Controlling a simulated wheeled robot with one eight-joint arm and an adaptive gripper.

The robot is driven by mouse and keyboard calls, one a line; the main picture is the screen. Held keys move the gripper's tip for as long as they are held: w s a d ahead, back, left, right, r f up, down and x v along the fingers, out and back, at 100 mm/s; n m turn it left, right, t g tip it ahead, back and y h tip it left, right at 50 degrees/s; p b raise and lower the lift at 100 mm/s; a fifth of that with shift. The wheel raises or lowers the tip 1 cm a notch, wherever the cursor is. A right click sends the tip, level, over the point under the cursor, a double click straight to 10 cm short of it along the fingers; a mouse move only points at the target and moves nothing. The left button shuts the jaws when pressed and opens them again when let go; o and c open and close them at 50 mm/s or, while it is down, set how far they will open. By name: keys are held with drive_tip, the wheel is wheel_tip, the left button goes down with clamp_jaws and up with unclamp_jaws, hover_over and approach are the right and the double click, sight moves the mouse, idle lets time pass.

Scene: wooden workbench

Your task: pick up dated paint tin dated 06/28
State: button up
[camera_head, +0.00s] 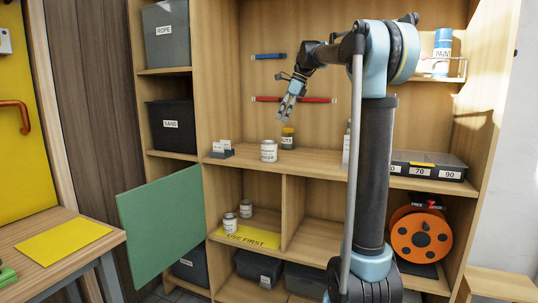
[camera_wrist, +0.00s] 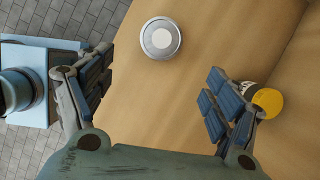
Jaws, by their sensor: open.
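A white tin (camera_head: 269,151) with a printed label stands upright on the middle shelf; its date is too small to read. In the wrist view its round silver lid (camera_wrist: 161,38) shows from above. Two similar tins stand in the lower left compartment, a front tin (camera_head: 230,223) and a rear tin (camera_head: 245,209); their dates are unreadable too. My gripper (camera_head: 288,108) is open and empty, above the middle shelf and apart from the white tin. In the wrist view, my gripper (camera_wrist: 155,92) has its fingers wide apart, with the lid beyond them.
A dark jar with a yellow lid (camera_head: 287,138) stands behind the white tin; it also shows by my right finger in the wrist view (camera_wrist: 268,101). A small grey card holder (camera_head: 221,152) is left of the tin. A yellow "USE FIRST" mat (camera_head: 252,237) lies below. A green panel (camera_head: 160,225) stands out front.

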sight(269, 148)
drive_tip(key=x, duration=1.5)
drive_tip(key=shift+w+a+f, duration=0.1)
drive_tip(key=shift+f, duration=0.2)
drive_tip(key=c, duration=1.4)
